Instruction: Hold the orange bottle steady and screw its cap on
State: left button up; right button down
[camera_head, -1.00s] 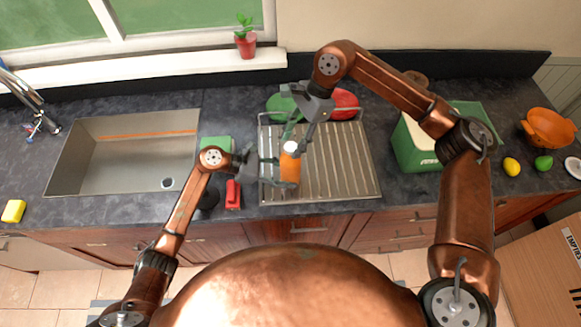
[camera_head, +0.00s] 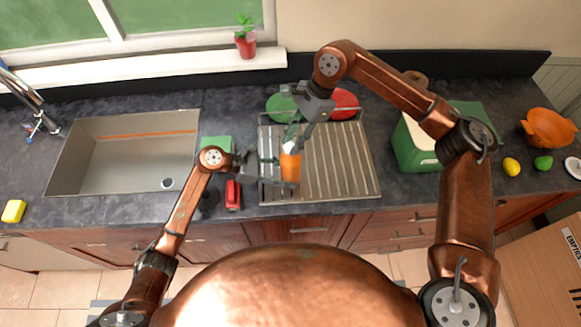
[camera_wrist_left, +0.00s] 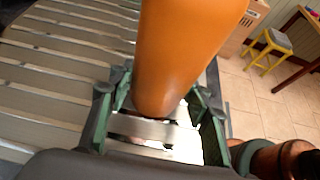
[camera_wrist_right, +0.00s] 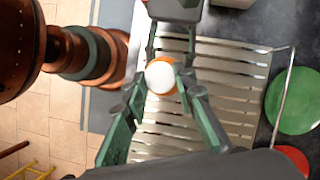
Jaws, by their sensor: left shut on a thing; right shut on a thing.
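The orange bottle (camera_head: 289,170) stands upright on the ribbed metal drainer. My left gripper (camera_head: 281,172) comes from the left and is shut around the bottle's body. In the left wrist view the bottle (camera_wrist_left: 190,45) fills the space between the green fingers (camera_wrist_left: 160,98). The white cap (camera_wrist_right: 160,76) is at the top of the bottle, with an orange edge showing around it. My right gripper (camera_wrist_right: 163,88) is above and shut on the cap. In the head view its fingers (camera_head: 292,136) partly hide the cap; whether the threads are engaged cannot be seen.
The drainer (camera_head: 345,165) has free room right of the bottle. A green disc (camera_head: 278,102) and a red disc (camera_head: 345,102) stand behind it. The sink (camera_head: 105,165) is at the left. A small red object (camera_head: 233,195) lies near my left wrist. A green box (camera_head: 408,150) stands right.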

jog(key=m+t, duration=0.1)
jog(key=m, duration=0.2)
jog(key=shift+m+t, duration=0.3)
jog(key=shift+m, duration=0.1)
jog(key=m+t, duration=0.1)
jog(key=m, duration=0.2)
jog(key=m+t, duration=0.1)
jog(key=m, duration=0.1)
jog(key=shift+w+m, duration=0.15)
jog(key=shift+m, duration=0.25)
jog(key=m+t+h, duration=0.1)
jog(key=m, duration=0.2)
jog(key=shift+r+m, duration=0.1)
jog(key=shift+m, duration=0.2)
jog(key=m+t+h, duration=0.1)
jog(key=m, duration=0.3)
jog(key=shift+d+m+t+h, duration=0.1)
jog(key=shift+m+t+h, duration=0.2)
jog(key=shift+m, duration=0.3)
jog(key=c, duration=1.7)
grip_release()
jog(key=shift+o, duration=0.2)
